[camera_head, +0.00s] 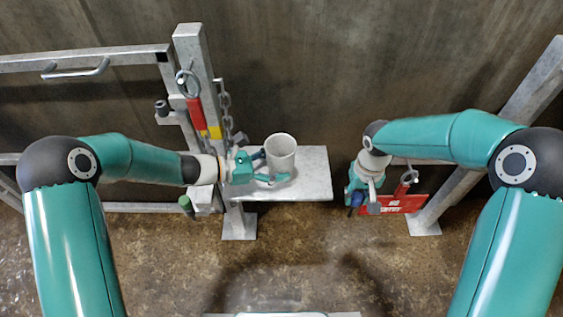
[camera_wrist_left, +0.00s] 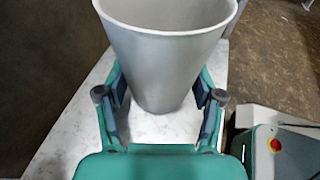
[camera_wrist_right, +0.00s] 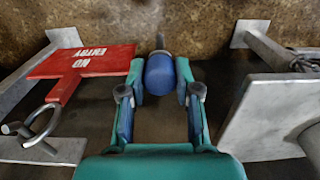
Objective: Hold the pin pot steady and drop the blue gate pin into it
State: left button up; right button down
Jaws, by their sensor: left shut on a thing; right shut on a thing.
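The pin pot (camera_head: 281,153), a pale grey cup, stands upright on a small metal shelf (camera_head: 313,178). My left gripper (camera_head: 267,167) is shut on its lower part; in the left wrist view the fingers (camera_wrist_left: 160,97) flank the pot (camera_wrist_left: 165,55). The blue gate pin (camera_wrist_right: 160,75) is between the fingers of my right gripper (camera_wrist_right: 160,95), its grey tip pointing away from the wrist. In the head view my right gripper (camera_head: 358,196) is right of the shelf, apart from the pot, with the pin partly hidden. The pot's contents cannot be made out.
A metal gate post (camera_head: 196,75) with a chain (camera_head: 226,105) and a red-and-yellow tag (camera_head: 197,112) stands left of the pot. A red NO ENTRY sign (camera_head: 400,204) is close to the right of my right gripper. Open space separates the shelf and right gripper.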

jog(key=shift+w+r+n, duration=0.3)
jog(key=shift+w+r, duration=0.05)
jog(key=w+a+r+n, duration=0.2)
jog(key=w+r+n, duration=0.25)
jog(key=r, duration=0.25)
notch_tip(320, 180, up, 18)
jog(key=n, duration=1.3)
send_over(281, 159)
jog(key=w+d, duration=0.2)
jog(key=w, duration=0.2)
notch_tip(281, 159, down, 6)
jog(key=shift+s+a, duration=0.1)
jog(key=shift+a, duration=0.05)
jog(key=c, duration=0.7)
grip_release()
jog(key=shift+c, duration=0.2)
